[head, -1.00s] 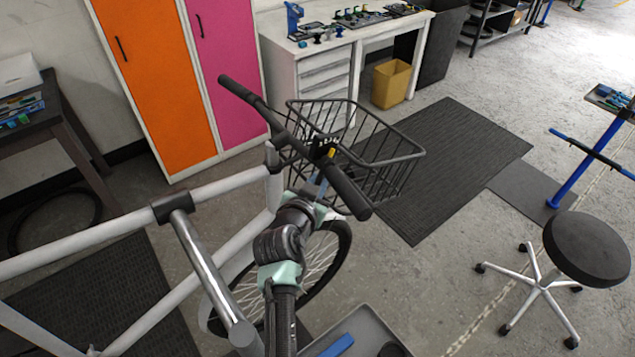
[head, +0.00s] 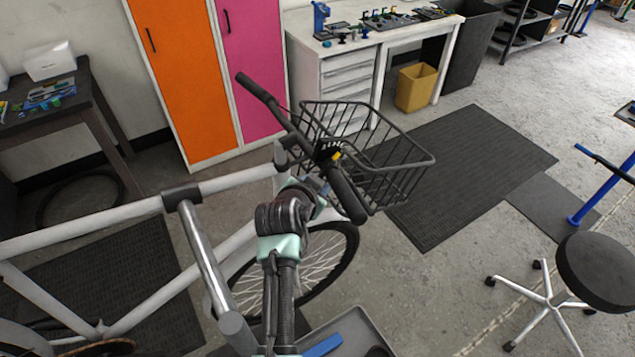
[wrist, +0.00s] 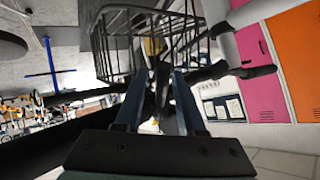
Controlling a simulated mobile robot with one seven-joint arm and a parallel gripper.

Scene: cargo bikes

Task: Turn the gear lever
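The gear lever appears to be the small dark part with a yellow mark (head: 336,154) on the bike's black handlebar (head: 296,133), near the right grip. In the wrist view the yellow mark (wrist: 152,46) shows just beyond my fingertips, with a dark part below it between the fingers. My gripper (wrist: 158,74) is open, its two blue fingers apart on either side of that dark part. I cannot tell whether they touch it. In the head view my gripper (head: 322,187) is just below the handlebar, partly hidden by my wrist.
A black wire basket (head: 402,170) sits in front of the handlebar. The grey bike frame (head: 110,215) lies to the left. A round black stool (head: 600,270) stands at the right. Orange (head: 185,80) and pink lockers (head: 250,65) and a white workbench (head: 345,75) stand behind.

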